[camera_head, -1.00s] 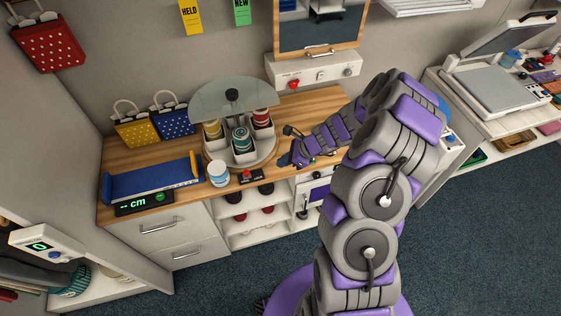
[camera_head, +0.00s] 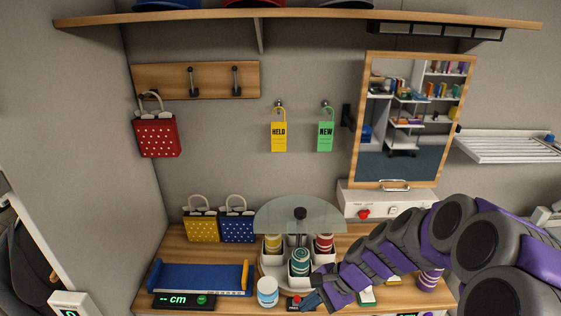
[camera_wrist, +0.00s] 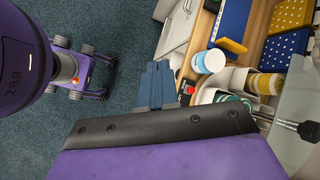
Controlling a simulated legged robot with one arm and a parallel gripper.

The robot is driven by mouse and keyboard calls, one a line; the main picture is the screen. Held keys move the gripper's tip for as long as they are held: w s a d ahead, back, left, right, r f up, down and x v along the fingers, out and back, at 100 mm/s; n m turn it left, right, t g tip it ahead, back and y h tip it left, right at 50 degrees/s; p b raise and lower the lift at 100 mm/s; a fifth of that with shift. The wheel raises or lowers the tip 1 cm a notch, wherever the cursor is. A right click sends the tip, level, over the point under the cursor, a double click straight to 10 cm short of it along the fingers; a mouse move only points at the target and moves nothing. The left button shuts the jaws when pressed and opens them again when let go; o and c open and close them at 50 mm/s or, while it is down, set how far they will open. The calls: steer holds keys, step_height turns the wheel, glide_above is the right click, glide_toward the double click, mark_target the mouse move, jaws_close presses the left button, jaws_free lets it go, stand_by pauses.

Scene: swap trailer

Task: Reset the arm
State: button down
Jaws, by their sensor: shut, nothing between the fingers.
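My purple and grey arm reaches in from the lower right of the head view. My gripper (camera_head: 312,299) is shut and empty, with its blue-grey fingertips low over the front of the wooden counter. It is just right of a small black box with a red button (camera_head: 296,301) and in front of the carousel. In the wrist view the shut fingers (camera_wrist: 157,84) point away from the camera, with dark floor behind them. The red button (camera_wrist: 191,90) shows just right of them there.
The carousel (camera_head: 300,214) has a glass top and holds striped cups. A white-and-blue jar (camera_head: 268,291) stands to its left, beside a blue tray (camera_head: 198,277) with a green display. A striped purple cup (camera_head: 429,280) stands near my arm. A mirror (camera_head: 411,120) and shelf are above.

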steer(key=s+d+r+n+h+b, duration=0.1)
steer(key=s+n, duration=0.3)
steer(key=s, duration=0.4)
steer(key=s+d+r+n+g+h+b, duration=0.1)
steer(key=s+d+n+h+b, duration=0.1)
steer(key=s, duration=0.7)
steer(key=s+d+r+n+g+h+b, duration=0.1)
steer(key=s+d+r+n+h+b, duration=0.1)
steer(key=s, duration=0.7)
steer(key=d+n+h, duration=0.1)
steer(key=n+h, duration=0.1)
steer(key=n, duration=0.1)
steer(key=shift+d+n, duration=0.3)
steer(key=shift+d, duration=0.05)
